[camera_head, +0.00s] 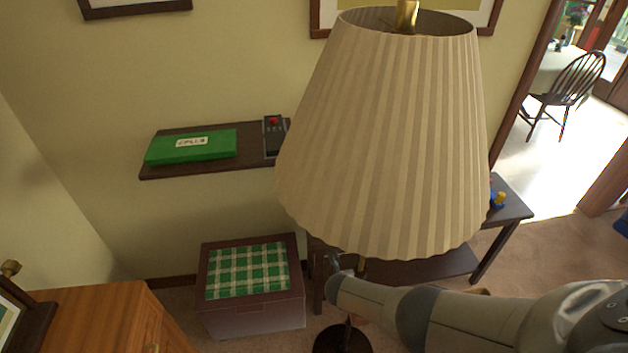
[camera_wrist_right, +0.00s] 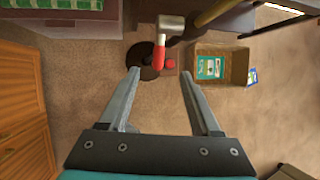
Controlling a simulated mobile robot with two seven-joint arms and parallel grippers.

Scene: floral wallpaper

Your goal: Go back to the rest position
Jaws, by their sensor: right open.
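My right gripper (camera_wrist_right: 160,85) is open, with its two fingers spread and nothing between them, above the carpeted floor. In the head view my right arm (camera_head: 440,312) reaches in from the lower right, below the lampshade. Its gripper cannot be made out there. My left gripper is in neither view.
A floor lamp with a large pleated shade (camera_head: 385,130) stands close, its dark round base (camera_head: 342,340) near my right arm. A red-handled object (camera_wrist_right: 158,58) and an open cardboard box (camera_wrist_right: 237,66) lie below. A checked-top chest (camera_head: 250,315), wooden cabinet (camera_head: 95,315) and shelf (camera_head: 200,170) are left.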

